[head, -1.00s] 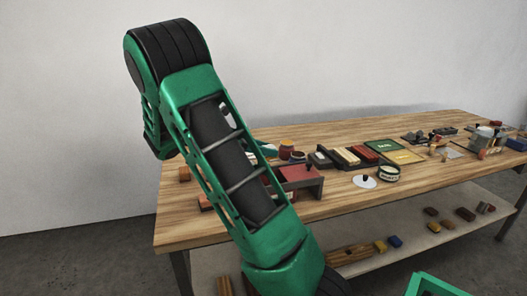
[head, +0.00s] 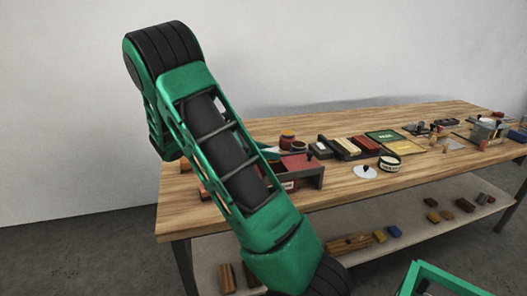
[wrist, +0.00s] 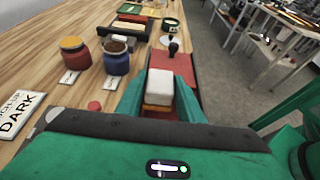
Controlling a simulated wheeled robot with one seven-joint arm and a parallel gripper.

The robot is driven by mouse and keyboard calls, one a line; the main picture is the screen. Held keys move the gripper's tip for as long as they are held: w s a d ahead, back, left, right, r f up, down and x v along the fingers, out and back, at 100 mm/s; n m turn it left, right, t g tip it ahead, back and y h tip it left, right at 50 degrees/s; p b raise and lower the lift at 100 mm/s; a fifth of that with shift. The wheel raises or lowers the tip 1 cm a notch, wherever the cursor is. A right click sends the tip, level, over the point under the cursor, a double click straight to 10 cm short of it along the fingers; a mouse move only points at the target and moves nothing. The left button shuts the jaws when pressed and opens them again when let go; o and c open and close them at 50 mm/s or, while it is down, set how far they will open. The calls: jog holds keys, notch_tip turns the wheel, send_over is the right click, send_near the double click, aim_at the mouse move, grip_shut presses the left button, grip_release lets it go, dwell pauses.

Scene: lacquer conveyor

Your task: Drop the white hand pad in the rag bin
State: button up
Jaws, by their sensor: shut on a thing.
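The white hand pad (wrist: 160,84) is in the wrist view, a small block with a white top and a tan lower part. My gripper (wrist: 159,100) is shut on it, with a green finger on each side. The pad is in front of the red surface of a box. In the head view my arm hides most of the gripper; a teal piece (head: 268,153) beside the jars looks like part of it. The pad cannot be made out there. I cannot identify the rag bin in either view.
A red and a blue jar (wrist: 116,60) stand left of the gripper. The red box (head: 300,166) stands near the bench's front edge. Several blocks and tools lie farther right on the wooden bench (head: 440,160). A green open frame (head: 440,268), perhaps mine, shows at bottom right.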

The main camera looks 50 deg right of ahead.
jog(key=o, duration=1.1)
jog(key=shift+o, duration=0.2)
jog(key=v, duration=1)
jog(key=shift+w+a+r, duration=0.2)
jog(key=shift+a, duration=0.1)
